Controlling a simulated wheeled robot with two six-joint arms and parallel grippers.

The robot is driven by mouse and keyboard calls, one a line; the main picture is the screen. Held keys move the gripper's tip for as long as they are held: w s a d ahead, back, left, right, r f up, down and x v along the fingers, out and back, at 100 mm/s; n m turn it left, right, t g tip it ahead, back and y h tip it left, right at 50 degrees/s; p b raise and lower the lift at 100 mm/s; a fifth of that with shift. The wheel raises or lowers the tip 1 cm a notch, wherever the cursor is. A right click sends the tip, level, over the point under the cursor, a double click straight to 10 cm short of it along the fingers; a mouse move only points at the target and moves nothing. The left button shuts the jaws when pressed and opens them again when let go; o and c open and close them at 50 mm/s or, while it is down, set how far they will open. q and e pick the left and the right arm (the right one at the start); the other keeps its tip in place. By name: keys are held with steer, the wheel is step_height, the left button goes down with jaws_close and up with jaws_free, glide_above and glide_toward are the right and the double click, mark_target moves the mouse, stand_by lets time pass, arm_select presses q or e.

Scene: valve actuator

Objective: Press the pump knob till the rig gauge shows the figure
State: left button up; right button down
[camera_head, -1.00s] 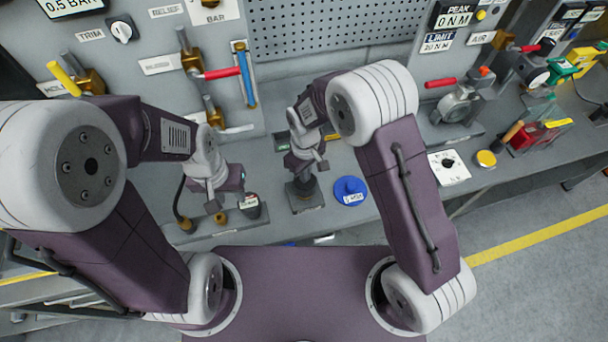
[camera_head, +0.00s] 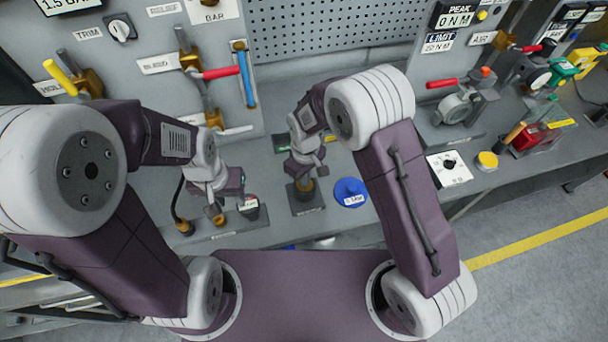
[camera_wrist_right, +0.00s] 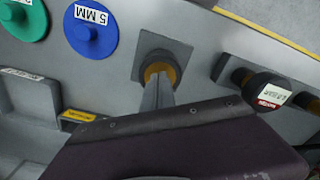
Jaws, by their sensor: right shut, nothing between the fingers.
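The pump knob's dark square base with a brass collar (camera_head: 304,189) stands on the bench at the middle; it also shows in the right wrist view (camera_wrist_right: 160,70). My right gripper (camera_head: 304,178) is shut and empty, pointing down onto it. In the right wrist view the closed fingertips (camera_wrist_right: 160,82) overlap the brass collar; the knob top is hidden and contact is unclear. The rig gauge (camera_head: 66,5) at the top left is cut by the frame edge and reads about 1.5 BAR. My left gripper (camera_head: 217,206) hangs above the bench on the left; its finger opening is unclear.
A blue disc (camera_head: 350,192) lies right of the knob base. A dark labelled knob (camera_head: 249,206) stands between the grippers. The valve panel with a red-handled lever (camera_head: 222,73) rises behind. A white dial plate (camera_head: 449,167) lies further right.

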steer(key=shift+r+p, duration=2.45)
steer(key=shift+r, duration=0.7)
steer(key=shift+f, duration=0.1)
